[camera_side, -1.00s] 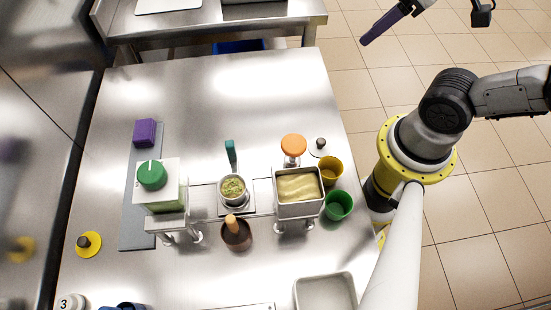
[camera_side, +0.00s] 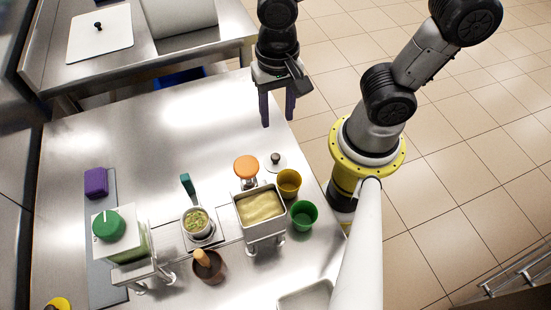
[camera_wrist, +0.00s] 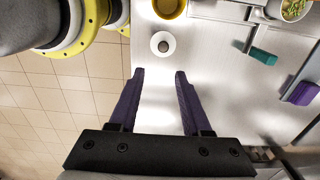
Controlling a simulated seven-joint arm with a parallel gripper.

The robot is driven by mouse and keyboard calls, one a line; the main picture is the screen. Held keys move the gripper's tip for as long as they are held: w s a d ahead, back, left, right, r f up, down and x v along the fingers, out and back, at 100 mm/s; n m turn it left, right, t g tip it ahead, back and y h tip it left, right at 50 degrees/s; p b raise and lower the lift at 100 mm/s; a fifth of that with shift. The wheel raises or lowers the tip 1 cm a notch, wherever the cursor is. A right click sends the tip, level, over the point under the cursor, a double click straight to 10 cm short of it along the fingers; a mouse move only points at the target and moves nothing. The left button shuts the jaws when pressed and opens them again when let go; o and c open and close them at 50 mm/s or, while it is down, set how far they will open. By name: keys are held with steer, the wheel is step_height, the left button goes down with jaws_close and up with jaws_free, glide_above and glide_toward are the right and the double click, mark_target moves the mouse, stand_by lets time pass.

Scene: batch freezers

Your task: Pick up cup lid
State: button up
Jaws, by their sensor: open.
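A round white cup lid with a dark knob (camera_side: 276,161) lies flat on the steel table, beside the yellow cup (camera_side: 289,182). It also shows in the wrist view (camera_wrist: 163,43), beyond my fingertips and roughly centred between them. My gripper (camera_side: 278,123) points down with two purple fingers, open and empty. It is above the table's right side, on the far side of the lid and apart from it. In the wrist view my open fingers (camera_wrist: 160,74) have bare table between them. A yellow lid (camera_side: 59,303) is partly cut off at the lower left.
A green cup (camera_side: 304,214) and a steel tub of pale food (camera_side: 260,206) stand close to the yellow cup. An orange-topped object (camera_side: 246,167) stands left of the lid. The table's far middle (camera_side: 190,120) is clear. The right table edge is near the lid.

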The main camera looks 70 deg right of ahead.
glide_above(275, 155)
steer(key=f, duration=0.7)
steer(key=shift+s+d+f, duration=0.1)
steer(key=shift+d+f, duration=0.25)
steer(key=shift+f, duration=0.05)
steer(key=shift+a+f, duration=0.2)
steer(key=shift+f, duration=1.2)
steer(key=shift+a+f, duration=0.15)
steer(key=shift+f, duration=1.25)
jaws_close()
